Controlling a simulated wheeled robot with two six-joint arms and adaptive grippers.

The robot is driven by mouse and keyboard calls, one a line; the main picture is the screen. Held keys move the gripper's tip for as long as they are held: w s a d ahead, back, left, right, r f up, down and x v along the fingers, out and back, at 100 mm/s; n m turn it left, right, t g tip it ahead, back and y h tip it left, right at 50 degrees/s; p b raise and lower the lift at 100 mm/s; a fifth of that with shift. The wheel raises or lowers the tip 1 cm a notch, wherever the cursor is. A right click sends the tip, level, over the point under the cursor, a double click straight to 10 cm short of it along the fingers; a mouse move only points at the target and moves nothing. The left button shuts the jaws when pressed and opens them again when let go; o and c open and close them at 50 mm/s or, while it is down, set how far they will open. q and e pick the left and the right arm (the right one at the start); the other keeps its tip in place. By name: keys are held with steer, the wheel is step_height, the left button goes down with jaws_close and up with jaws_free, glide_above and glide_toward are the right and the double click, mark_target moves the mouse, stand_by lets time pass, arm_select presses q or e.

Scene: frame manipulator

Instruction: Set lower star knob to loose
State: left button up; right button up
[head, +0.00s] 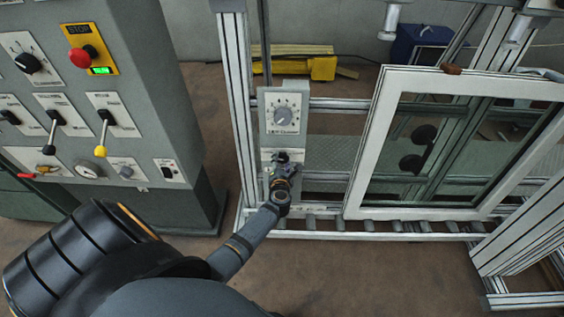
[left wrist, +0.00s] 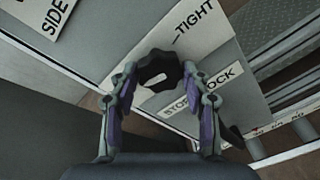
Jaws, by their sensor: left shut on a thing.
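The lower star knob (left wrist: 158,66) is black and sits on a pale plate (left wrist: 215,55) in the left wrist view. The plate carries the printed words TIGHT and STOP BLOCK; no LOOSE mark is readable. My left gripper (left wrist: 160,80) is shut on the knob, with one finger on each side of it. A pale patch shows at the knob's near side. In the head view my left gripper (head: 283,172) reaches the lower plate below the dial box, and it hides most of the knob. My right gripper is not in view.
A box with a round dial (head: 284,114) is just above the lower plate. A white-framed window panel (head: 362,150) stands to the right, over a roller rail (head: 370,237). A grey control cabinet (head: 150,100) with switches and levers stands to the left.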

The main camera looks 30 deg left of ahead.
arm_select(q)
steer(key=shift+f, duration=0.1)
steer(key=o, duration=1.1)
steer(key=shift+o, duration=0.2)
steer(key=shift+s, duration=0.1)
steer(key=v, duration=1.2)
